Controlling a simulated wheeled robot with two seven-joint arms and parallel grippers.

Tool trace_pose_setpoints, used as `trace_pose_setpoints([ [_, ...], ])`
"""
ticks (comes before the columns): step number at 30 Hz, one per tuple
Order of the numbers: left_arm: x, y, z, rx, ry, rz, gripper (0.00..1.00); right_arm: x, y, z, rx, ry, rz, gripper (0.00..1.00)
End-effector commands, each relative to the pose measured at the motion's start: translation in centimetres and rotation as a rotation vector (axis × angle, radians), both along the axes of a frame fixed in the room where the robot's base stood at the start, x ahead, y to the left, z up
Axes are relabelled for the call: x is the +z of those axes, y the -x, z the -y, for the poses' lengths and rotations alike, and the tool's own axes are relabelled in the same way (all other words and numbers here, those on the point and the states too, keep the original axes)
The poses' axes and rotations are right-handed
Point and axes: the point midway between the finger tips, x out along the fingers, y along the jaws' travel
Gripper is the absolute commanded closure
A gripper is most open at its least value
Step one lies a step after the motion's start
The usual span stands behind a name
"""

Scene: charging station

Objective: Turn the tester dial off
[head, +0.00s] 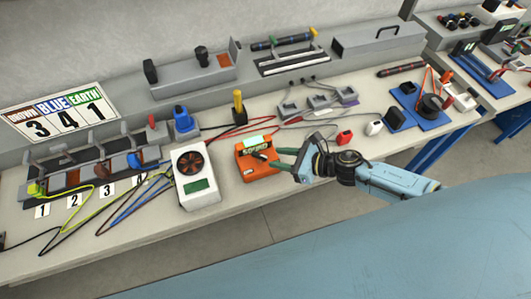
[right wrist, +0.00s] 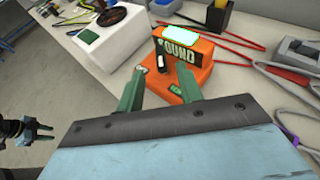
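The orange tester (head: 258,172) stands on the bench with a lit pale green screen and lettering ending in "OUND" in the right wrist view (right wrist: 192,72). Its black dial (head: 259,155) is a bar-shaped knob with a white mark, also in the right wrist view (right wrist: 161,62). My right gripper (head: 279,159) is open, its green fingers at the tester's front. In the right wrist view the dial shows between and beyond the fingertips (right wrist: 158,88); contact cannot be told. My left gripper (right wrist: 44,132) seems to show at the lower left there, open and empty, away from the tester.
A white box with a fan (head: 195,178) stands left of the tester. Red and grey cables (head: 300,122) lie behind it. A yellow-handled tool in a black block (head: 239,108) stands behind. A small red block (head: 344,138) lies right of my right gripper.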

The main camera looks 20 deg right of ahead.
Motion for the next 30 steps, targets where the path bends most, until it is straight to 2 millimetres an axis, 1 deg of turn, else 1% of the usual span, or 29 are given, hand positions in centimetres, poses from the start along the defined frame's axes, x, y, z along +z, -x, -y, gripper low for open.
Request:
trace_pose_setpoints([
  [1, 0.1, -0.2, 0.0, 0.0, 0.001, 0.003, 0.64, -0.3, -0.8, -0.9, 0.0, -0.002, 0.001, 0.64],
  [3, 0.1, -0.4, 0.0, 0.0, 0.001, 0.007, 0.64, -0.8, -1.5, -1.7, -0.002, -0.002, 0.0, 0.64],
  [9, 0.1, -0.9, 0.1, 0.0, 0.002, 0.014, 0.64, -1.8, -3.0, -3.2, -0.002, -0.001, 0.001, 0.64],
  [14, 0.1, -0.9, 0.1, 0.0, 0.002, 0.015, 0.64, -2.1, -3.4, -3.7, -0.001, 0.0, 0.0, 0.64],
  [21, 0.0, -0.9, 0.1, 0.0, 0.002, 0.015, 0.64, -2.1, -3.4, -3.8, -0.001, 0.0, 0.0, 0.64],
  [22, 0.0, -0.9, 0.1, 0.0, 0.002, 0.014, 0.64, -2.1, -3.4, -3.8, -0.001, 0.0, 0.0, 0.65],
  [23, 0.0, -0.9, 0.1, 0.0, 0.002, 0.014, 0.64, -2.1, -3.4, -3.7, -0.001, 0.0, 0.0, 0.69],
  [30, 0.0, -0.8, 0.1, 0.0, 0.002, 0.014, 0.64, -2.1, -3.4, -3.7, -0.001, 0.0, 0.0, 1.0],
])
